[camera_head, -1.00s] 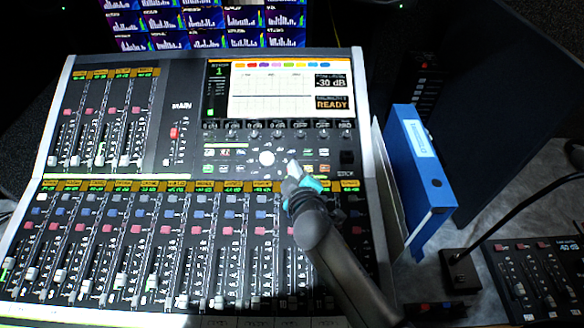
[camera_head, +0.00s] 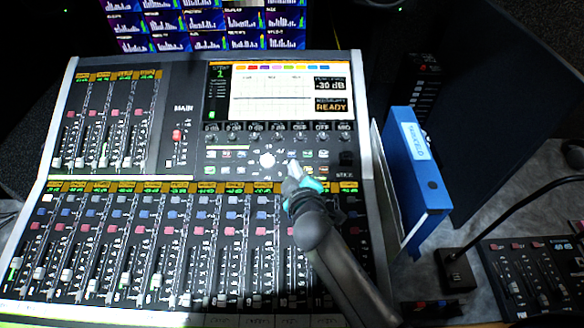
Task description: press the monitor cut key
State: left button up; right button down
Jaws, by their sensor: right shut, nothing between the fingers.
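A large mixing console (camera_head: 180,186) fills the middle of the head view, with rows of faders and small coloured keys. Its upper right section holds a screen (camera_head: 290,90) reading "-30 dB" and "READY". Below the screen are a row of small knobs, small coloured keys (camera_head: 226,155) and a round white knob (camera_head: 267,160). I cannot tell which small key is the monitor cut key; the labels are too small to read. My right gripper (camera_head: 295,171) is shut and empty, its tip just right of and below the white knob. I cannot tell whether it touches the panel. My left gripper is not in view.
A blue binder (camera_head: 418,170) stands upright at the console's right side. A smaller fader panel (camera_head: 535,275) and a thin gooseneck stand (camera_head: 457,272) are at the lower right. Monitors with bar graphs (camera_head: 205,25) are behind the console.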

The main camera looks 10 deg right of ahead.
jog(key=r+p, duration=0.1)
jog(key=s+r+p, duration=0.1)
jog(key=r+p, duration=0.1)
jog(key=s+r+p, duration=0.1)
jog(key=r+p, duration=0.1)
jog(key=shift+s+a+r, duration=0.1)
jog(key=shift+a+r, duration=0.1)
jog(key=shift+a, duration=0.05)
